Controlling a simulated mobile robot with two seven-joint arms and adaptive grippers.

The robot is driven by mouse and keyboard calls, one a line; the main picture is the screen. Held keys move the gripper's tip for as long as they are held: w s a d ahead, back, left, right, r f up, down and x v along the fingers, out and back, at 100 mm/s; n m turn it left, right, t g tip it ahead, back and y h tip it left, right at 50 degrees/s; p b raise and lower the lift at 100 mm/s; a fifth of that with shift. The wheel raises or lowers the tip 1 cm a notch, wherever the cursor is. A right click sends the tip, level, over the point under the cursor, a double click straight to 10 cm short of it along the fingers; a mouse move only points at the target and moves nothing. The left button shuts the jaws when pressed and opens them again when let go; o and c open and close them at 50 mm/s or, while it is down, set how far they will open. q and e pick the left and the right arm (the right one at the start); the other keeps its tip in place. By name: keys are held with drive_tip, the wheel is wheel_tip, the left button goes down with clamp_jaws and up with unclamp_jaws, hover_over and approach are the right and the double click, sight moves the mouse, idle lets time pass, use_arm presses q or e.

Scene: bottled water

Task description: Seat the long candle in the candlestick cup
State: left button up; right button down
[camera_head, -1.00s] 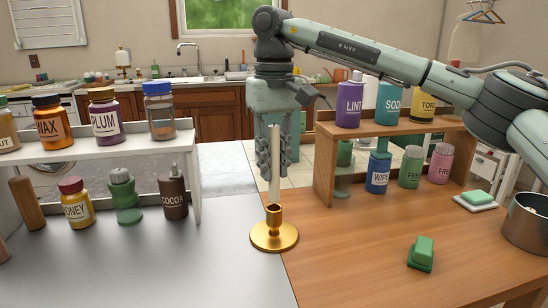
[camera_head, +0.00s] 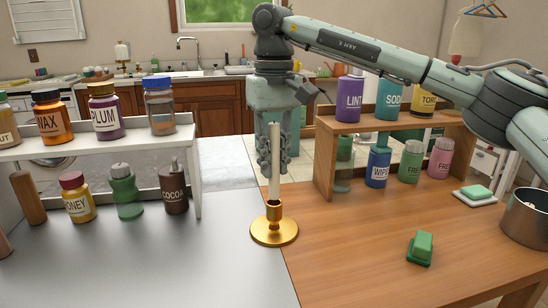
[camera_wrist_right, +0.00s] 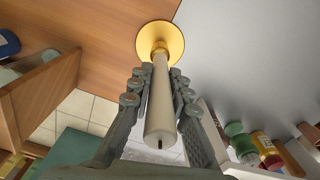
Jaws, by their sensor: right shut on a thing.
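The long white candle (camera_head: 274,185) stands upright with its lower end at the mouth of the brass candlestick cup (camera_head: 274,212). How deep it sits in the cup is hidden by the rim. In the right wrist view the candle (camera_wrist_right: 161,105) lies between the two fingers (camera_wrist_right: 158,88), in line with the round gold candlestick base (camera_wrist_right: 175,35). My left gripper is not in view.
The candlestick stands at the seam of a grey counter (camera_head: 120,255) and a wooden table (camera_head: 350,250). A white shelf (camera_head: 100,148) with bottles is left, a wooden shelf (camera_head: 325,160) right. A green block (camera_head: 421,246) and a metal pot (camera_head: 525,222) stand on the table.

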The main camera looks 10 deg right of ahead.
sight(274, 123)
idle(0.6)
drive_tip(key=shift+p, duration=0.55)
idle(0.4)
drive_tip(key=shift+f+b, duration=0.85)
drive_tip(key=shift+f, duration=0.95)
drive_tip(key=c, duration=1.3)
unclamp_jaws()
drive_tip(key=shift+c, duration=0.2)
wheel_tip(274, 123, up, 12)
